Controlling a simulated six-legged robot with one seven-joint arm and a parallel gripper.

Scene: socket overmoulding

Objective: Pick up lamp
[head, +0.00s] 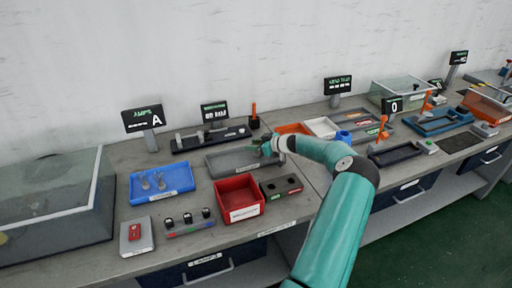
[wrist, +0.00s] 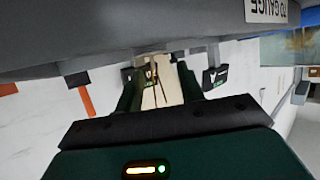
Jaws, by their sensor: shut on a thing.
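My gripper (head: 268,147) is above the grey tray (head: 226,164) at the middle of the bench in the head view. In the wrist view its two dark fingers (wrist: 158,88) are shut on a pale, see-through piece (wrist: 160,94) with thin dark lines inside, which looks like a lamp. In the head view the held piece is too small to make out. Two small clear lamp-like pieces (head: 160,181) stand in the blue tray (head: 176,194) at the left.
A red bin (head: 239,211) and a dark block with holes (head: 281,188) stand in front of the grey tray. A glass-topped case (head: 57,190) fills the left end. A black rack (head: 192,143) and sign A (head: 142,118) stand behind. The arm crosses the bench's front edge.

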